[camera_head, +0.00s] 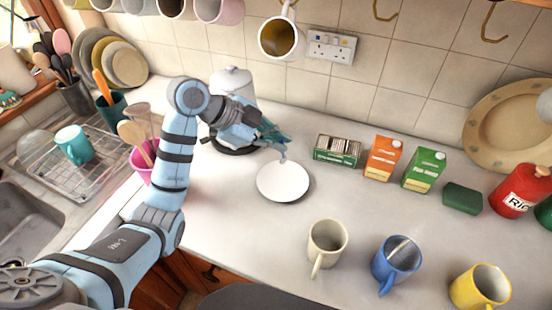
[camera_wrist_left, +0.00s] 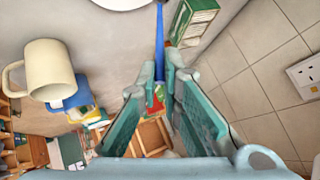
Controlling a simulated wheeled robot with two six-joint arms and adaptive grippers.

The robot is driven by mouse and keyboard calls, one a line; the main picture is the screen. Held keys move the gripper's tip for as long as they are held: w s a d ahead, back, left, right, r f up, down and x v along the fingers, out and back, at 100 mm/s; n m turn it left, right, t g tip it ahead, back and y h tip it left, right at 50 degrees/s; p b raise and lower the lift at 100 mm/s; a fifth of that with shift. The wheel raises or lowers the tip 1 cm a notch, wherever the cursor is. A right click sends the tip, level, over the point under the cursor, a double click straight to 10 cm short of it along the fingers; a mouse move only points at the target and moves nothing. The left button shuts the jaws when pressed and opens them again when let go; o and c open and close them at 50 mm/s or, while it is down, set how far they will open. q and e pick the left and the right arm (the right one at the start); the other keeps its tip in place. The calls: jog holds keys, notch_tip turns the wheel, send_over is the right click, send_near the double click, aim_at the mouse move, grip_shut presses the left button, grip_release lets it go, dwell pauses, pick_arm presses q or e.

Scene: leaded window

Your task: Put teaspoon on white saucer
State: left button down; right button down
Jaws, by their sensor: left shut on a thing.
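The white saucer (camera_head: 283,184) lies on the counter in the middle of the head view. Its edge also shows at the top of the left wrist view (camera_wrist_left: 120,3). My left gripper (camera_head: 280,143) is just behind and above the saucer. In the left wrist view, its fingers (camera_wrist_left: 161,72) are shut on a thin blue handle, which looks like the teaspoon (camera_wrist_left: 160,38). The spoon's far end runs out of the top of that view. In the head view the teaspoon is small and hard to tell from the fingers. My right gripper is in no view.
A tea box (camera_head: 337,150), an orange carton (camera_head: 382,158) and a green carton (camera_head: 424,170) stand right of the saucer. A cream mug (camera_head: 327,243), a blue mug (camera_head: 396,260) and a yellow mug (camera_head: 480,288) stand in front. A white canister (camera_head: 232,84) is behind my gripper.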

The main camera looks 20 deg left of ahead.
pick_arm(q)
notch_tip(320, 180, down, 5)
dwell(0.3)
jog(key=c, duration=1.8)
grip_release()
jog(key=shift+f, duration=0.1)
jog(key=shift+o, duration=0.2)
jog(key=v, duration=1.2)
